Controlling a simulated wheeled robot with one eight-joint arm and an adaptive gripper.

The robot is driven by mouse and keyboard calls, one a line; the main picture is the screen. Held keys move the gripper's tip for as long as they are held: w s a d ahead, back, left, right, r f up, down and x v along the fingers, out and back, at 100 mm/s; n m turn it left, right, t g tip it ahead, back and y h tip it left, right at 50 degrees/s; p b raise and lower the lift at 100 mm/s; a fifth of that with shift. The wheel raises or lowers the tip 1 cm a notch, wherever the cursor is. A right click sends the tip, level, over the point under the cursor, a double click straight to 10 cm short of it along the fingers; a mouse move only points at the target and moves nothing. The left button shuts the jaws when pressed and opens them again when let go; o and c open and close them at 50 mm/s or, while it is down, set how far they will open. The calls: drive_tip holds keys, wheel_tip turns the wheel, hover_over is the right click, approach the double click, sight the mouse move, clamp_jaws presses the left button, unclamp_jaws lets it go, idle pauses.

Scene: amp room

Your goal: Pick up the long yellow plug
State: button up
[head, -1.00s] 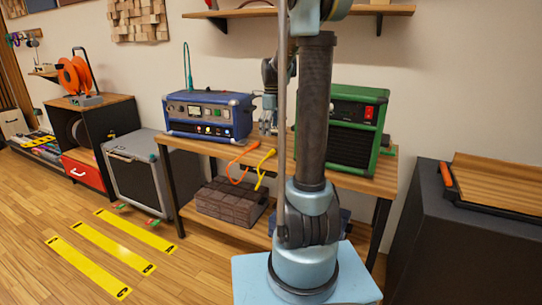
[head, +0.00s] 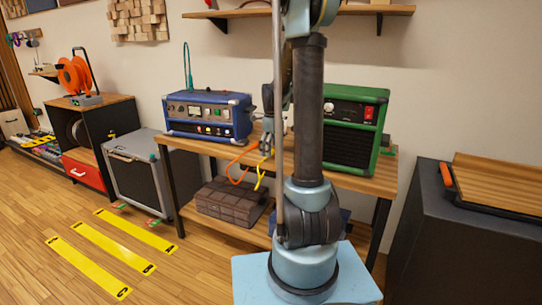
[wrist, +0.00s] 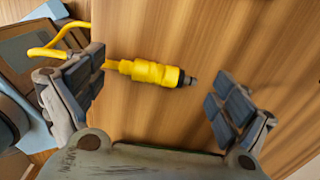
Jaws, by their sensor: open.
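The long yellow plug (wrist: 150,72) lies on the wooden table (wrist: 145,120) in the wrist view, with a dark tip pointing right. Its yellow cable (wrist: 62,40) runs off to the left, over the table edge. My gripper (wrist: 157,95) is open, with one finger pad to the left near the plug's cable end and the other to the right beyond its tip. The plug lies between the fingers, and neither clearly grips it. In the head view my gripper (head: 267,143) is small, above the table by the hanging cables; the plug itself cannot be made out there.
A blue amp (head: 208,116) stands left of my gripper and a green amp (head: 352,135) to the right, on the same table. An orange cable (head: 238,165) hangs off the front edge. A brown case (head: 230,200) sits on the lower shelf.

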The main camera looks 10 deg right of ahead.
drive_tip(key=c, duration=1.2)
drive_tip(key=shift+o, duration=0.2)
